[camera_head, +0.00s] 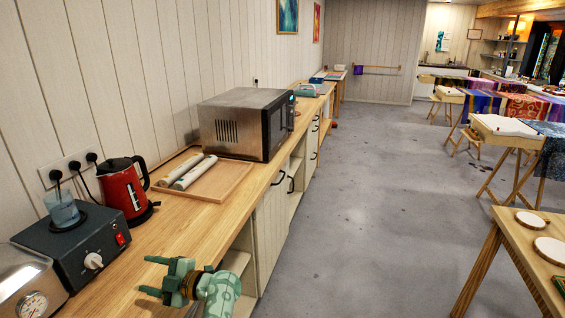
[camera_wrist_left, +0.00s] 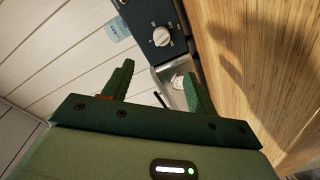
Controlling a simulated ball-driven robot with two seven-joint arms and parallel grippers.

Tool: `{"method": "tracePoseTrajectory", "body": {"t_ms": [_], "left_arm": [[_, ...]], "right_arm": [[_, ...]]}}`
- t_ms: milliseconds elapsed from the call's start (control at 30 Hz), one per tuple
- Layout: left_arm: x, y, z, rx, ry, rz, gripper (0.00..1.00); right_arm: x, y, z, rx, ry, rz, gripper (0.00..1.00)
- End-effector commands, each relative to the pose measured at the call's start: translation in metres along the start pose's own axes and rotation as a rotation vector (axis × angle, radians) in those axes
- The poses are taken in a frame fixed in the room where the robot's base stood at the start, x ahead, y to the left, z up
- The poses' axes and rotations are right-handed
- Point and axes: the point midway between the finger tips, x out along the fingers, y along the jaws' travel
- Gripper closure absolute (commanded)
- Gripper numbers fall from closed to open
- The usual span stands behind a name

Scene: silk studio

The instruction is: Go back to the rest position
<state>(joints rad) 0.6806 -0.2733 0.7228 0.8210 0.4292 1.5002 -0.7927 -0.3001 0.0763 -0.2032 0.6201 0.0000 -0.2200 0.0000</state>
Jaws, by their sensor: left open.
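My left gripper (camera_head: 154,276) is in the lower part of the head view, above the front part of the wooden counter (camera_head: 205,228). Its two green fingers are apart with nothing between them. In the left wrist view the open fingers of the left gripper (camera_wrist_left: 158,88) show against the wall and the dark box with a knob. My right gripper is in neither view.
On the counter stand a metal appliance with a dial (camera_head: 30,285), a dark control box (camera_head: 75,250), a red kettle (camera_head: 124,190), a wooden tray (camera_head: 228,178) with white rolls, and a microwave (camera_head: 246,124). The grey floor (camera_head: 370,200) at right is open; tables stand beyond it.

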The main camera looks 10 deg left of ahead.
Motion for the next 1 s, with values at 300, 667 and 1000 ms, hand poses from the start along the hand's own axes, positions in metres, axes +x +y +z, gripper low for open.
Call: {"method": "tracePoseTrajectory", "body": {"t_ms": [300, 667, 1000], "left_arm": [[0.022, 0.061, -0.011, 0.307, -0.154, 0.698, 0.42], [-0.111, -0.028, -0.019, 1.293, -0.608, 1.400, 0.42], [-0.139, -0.122, -0.098, 1.889, -0.754, 1.407, 0.42]], "right_arm": [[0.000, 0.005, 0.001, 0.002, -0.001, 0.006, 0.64], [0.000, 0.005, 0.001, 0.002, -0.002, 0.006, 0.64], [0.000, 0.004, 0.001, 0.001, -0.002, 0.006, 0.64]]}}
